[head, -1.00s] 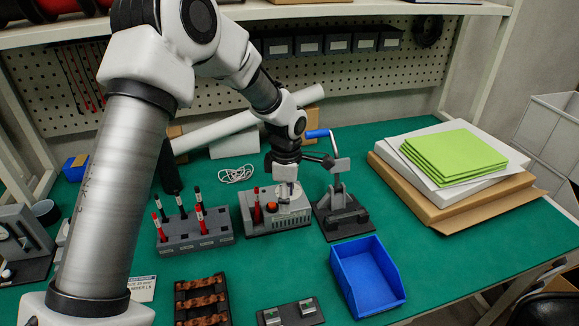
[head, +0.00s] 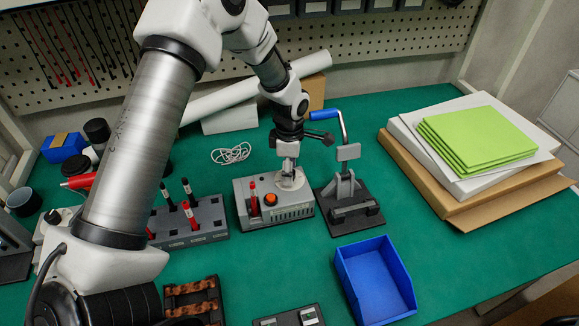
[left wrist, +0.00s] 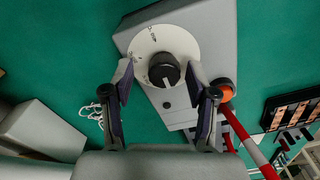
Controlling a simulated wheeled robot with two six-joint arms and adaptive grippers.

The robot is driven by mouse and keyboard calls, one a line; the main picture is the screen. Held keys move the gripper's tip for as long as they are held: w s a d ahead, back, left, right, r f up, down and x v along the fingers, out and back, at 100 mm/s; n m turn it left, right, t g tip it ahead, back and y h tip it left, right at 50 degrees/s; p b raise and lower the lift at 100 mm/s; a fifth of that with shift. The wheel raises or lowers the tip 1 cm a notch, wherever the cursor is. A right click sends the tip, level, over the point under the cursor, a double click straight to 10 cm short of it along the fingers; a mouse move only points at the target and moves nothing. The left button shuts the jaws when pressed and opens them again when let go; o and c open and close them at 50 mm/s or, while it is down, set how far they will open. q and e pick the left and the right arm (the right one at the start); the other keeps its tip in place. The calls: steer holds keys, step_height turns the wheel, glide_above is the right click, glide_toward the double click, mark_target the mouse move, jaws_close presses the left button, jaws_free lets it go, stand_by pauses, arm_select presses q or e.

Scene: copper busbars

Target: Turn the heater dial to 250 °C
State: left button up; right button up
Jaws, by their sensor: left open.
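The heater is a grey box (head: 246,209) in the middle of the table, with an orange button (head: 271,199) on top. Its dial is a white disc with a black knob, largely behind my gripper in the head view. In the left wrist view the black knob (left wrist: 164,70) sits on the white scale disc (left wrist: 150,40); a white mark on the knob points toward the bottom of the picture, and the scale print is too small to read. My left gripper (left wrist: 160,84) is open over the dial, with one finger on each side of the knob. Contact cannot be told. My right gripper is out of view.
A blue bin (head: 376,280) lies in front.

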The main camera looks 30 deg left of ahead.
arm_select(q)
steer(key=shift+s+d+r, duration=0.15)
steer(key=shift+s, duration=0.15)
steer(key=shift+c, duration=1.4)
jaws_close()
